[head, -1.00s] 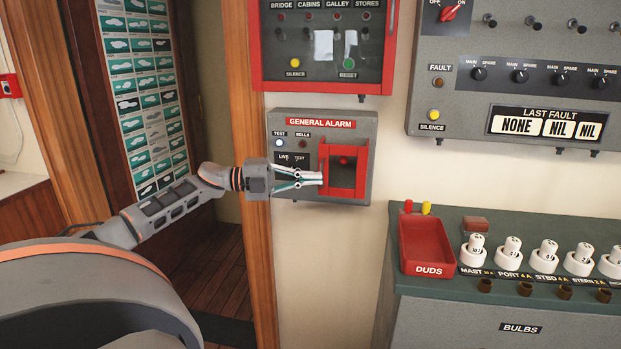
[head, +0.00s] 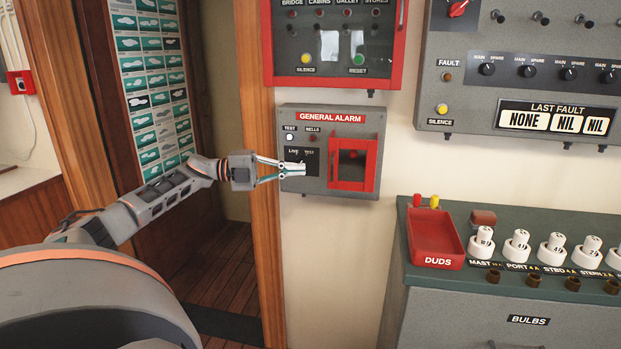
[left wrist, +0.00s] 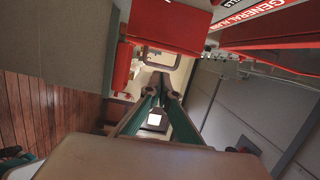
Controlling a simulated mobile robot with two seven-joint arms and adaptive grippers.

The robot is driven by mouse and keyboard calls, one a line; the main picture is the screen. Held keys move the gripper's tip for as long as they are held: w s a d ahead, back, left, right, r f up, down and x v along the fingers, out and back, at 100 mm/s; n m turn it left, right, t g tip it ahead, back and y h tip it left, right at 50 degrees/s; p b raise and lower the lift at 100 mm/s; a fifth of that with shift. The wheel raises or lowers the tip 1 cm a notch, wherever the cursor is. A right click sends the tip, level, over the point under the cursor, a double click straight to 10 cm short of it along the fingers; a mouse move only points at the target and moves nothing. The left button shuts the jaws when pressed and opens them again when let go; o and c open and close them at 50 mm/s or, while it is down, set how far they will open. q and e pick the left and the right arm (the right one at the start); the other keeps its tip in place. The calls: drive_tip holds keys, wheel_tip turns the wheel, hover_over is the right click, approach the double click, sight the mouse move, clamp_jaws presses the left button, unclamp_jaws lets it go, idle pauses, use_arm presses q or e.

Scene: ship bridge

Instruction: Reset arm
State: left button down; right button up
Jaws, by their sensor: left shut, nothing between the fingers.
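The grey general alarm box (head: 345,118) hangs on the wall in the middle of the head view. In the left wrist view the fingers (left wrist: 162,88) converge near red parts. My right gripper is not in view.
Above the alarm box is a red-framed panel (head: 268,45). At the upper right is a grey fault panel (head: 470,100). A bulb cabinet (head: 450,310) at the lower right carries a red duds tray (head: 438,262) and several white bulbs. A wooden doorway post (head: 262,200) stands left of the box.

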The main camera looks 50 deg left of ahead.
use_arm(q)
drive_tip(key=shift+s+a+r+b, duration=0.1)
drive_tip(key=shift+s+a+b, duration=0.1)
drive_tip(key=shift+a, duration=0.4)
drive_tip(key=shift+s+a+r+b, duration=0.1)
drive_tip(key=shift+a+b, duration=0.1)
drive_tip(key=shift+a, duration=0.4)
drive_tip(key=shift+w+f, duration=0.1)
drive_tip(key=shift+f, duration=0.05)
